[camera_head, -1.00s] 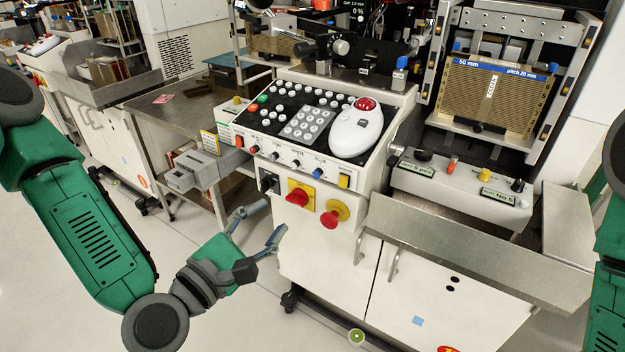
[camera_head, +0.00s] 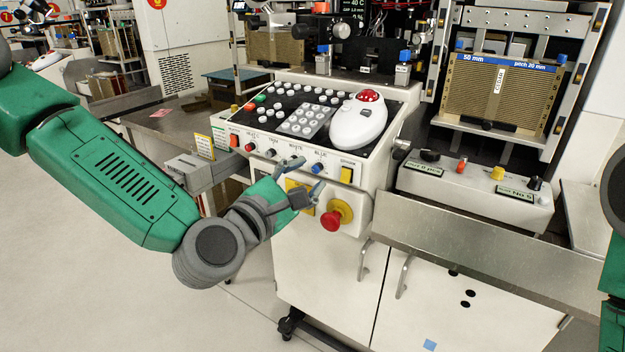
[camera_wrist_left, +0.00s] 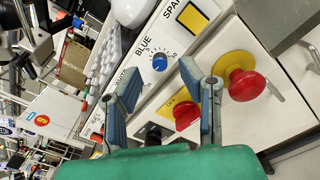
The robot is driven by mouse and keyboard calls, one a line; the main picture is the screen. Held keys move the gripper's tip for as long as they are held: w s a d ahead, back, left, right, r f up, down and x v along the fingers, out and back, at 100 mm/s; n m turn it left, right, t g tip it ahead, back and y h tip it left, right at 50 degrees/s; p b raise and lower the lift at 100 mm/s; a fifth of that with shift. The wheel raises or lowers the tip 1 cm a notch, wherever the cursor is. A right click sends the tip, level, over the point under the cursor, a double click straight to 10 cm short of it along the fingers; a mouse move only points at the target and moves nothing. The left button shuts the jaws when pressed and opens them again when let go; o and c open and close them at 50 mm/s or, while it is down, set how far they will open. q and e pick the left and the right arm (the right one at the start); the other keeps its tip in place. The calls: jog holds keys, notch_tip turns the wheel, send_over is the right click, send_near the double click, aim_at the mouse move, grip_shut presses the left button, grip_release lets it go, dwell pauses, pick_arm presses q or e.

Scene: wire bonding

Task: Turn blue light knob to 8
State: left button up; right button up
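The blue light knob (camera_head: 317,168) is on the white front panel of the machine, below the keypad. In the left wrist view the blue knob (camera_wrist_left: 159,62) has the label BLUE and a dial scale beside it, and it lies beyond and between my fingertips. I cannot read its exact setting. My left gripper (camera_head: 305,176) is open and empty in front of the panel, close to the knob; its two fingers (camera_wrist_left: 159,84) are apart in the left wrist view. I cannot see contact with the knob. My right gripper is out of view; only part of my right arm shows.
A red emergency button on a yellow base (camera_head: 336,214) sticks out just below the knob. Another red knob (camera_wrist_left: 186,115) is close to the fingers. A yellow switch (camera_head: 346,175) is to the right, and a white mouse-shaped device (camera_head: 357,124) is above.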

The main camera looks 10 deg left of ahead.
pick_arm(q)
jog(key=shift+x, duration=1.1)
grip_shut()
